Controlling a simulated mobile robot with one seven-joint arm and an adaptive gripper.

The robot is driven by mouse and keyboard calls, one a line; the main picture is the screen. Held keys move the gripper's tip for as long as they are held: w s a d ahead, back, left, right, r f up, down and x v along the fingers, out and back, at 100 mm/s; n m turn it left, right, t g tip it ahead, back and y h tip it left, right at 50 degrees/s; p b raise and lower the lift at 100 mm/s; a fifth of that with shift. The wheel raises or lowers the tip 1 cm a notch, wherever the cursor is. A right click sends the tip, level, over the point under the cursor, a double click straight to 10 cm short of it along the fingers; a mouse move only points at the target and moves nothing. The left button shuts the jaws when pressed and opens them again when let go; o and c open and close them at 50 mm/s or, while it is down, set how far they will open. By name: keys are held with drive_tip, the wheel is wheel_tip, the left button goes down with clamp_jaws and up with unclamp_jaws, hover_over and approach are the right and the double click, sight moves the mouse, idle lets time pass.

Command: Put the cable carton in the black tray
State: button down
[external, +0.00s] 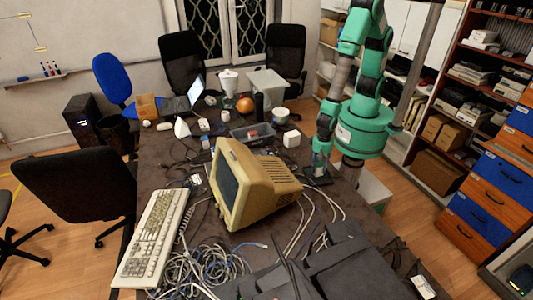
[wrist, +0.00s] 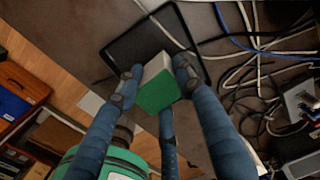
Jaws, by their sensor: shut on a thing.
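The cable carton (wrist: 157,92), a small box with a green face and a pale top, is held between the fingertips of my gripper (wrist: 156,80) in the wrist view. The black tray (wrist: 136,47), flat and thin-rimmed, lies beyond the carton, which overlaps it in the picture. I cannot tell whether the carton touches the tray's floor. In the external view my gripper (external: 320,163) is low over the table beside the beige monitor, and the black tray (external: 321,181) shows as a dark patch just below it. I cannot make out the carton there.
A beige monitor (external: 247,184) stands left of the tray. Loose cables (wrist: 258,62) lie to the tray's right in the wrist view. A grey bin (external: 252,134) and a small white box (external: 291,139) sit farther back. Black equipment (external: 350,265) fills the near table end.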

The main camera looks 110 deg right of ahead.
sight(319, 164)
drive_tip(key=shift+f, duration=0.8)
drive_tip(key=shift+f, duration=0.1)
drive_tip(key=c, duration=1.1)
unclamp_jaws()
wheel_tip(319, 164, up, 12)
drive_tip(key=shift+d+r+p, duration=0.1)
drive_tip(key=shift+r+p, duration=0.05)
drive_tip(key=shift+p, duration=1)
